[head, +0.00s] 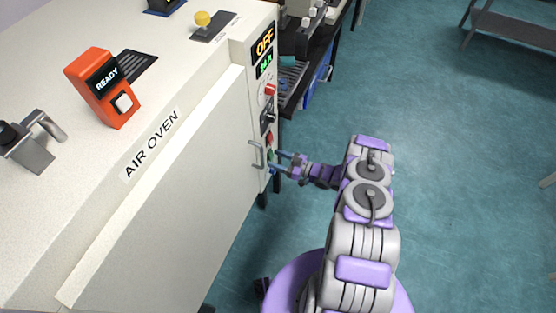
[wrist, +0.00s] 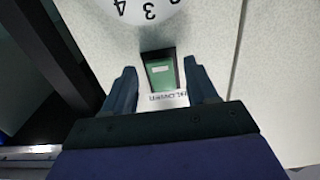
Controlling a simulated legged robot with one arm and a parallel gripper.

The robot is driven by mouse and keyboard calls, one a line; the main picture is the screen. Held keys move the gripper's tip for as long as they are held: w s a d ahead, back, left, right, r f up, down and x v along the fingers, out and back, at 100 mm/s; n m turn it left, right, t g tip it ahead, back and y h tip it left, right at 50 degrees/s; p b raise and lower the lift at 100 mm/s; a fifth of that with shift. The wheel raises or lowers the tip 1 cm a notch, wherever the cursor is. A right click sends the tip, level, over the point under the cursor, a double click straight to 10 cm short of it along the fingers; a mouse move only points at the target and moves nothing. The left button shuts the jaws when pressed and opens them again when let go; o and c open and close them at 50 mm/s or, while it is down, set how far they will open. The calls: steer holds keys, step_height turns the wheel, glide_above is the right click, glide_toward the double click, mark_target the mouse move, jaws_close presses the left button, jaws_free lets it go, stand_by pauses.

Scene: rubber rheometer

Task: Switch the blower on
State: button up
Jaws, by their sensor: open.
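The blower switch is a green rocker in a dark frame, seen in the wrist view (wrist: 160,72), with a partly hidden, upside-down label (wrist: 168,98) beside it. My gripper (wrist: 161,80) is open, with one finger on each side of the switch in that view. Whether the fingers touch the panel cannot be told. In the head view my gripper (head: 279,162) is at the oven's control panel, near its lower switches. The white air oven (head: 190,190) fills the left, and its panel display (head: 264,42) reads OFF.
A metal door handle (head: 256,155) sticks out just left of my gripper. Higher on the panel is a red control (head: 270,90). A numbered white dial (wrist: 140,8) lies beyond the switch. An orange READY box (head: 103,87) stands on the oven.

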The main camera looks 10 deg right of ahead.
steer(key=c, duration=1.1)
steer(key=shift+o, duration=0.2)
steer(key=shift+w+f+t+y, duration=0.1)
steer(key=shift+t+y, duration=0.2)
steer(key=shift+y, duration=0.2)
steer(key=o, duration=1.1)
steer(key=shift+c, duration=0.2)
steer(key=shift+d, duration=0.1)
steer(key=v, duration=1.7)
steer(key=shift+b, duration=0.4)
steer(key=shift+d, duration=0.1)
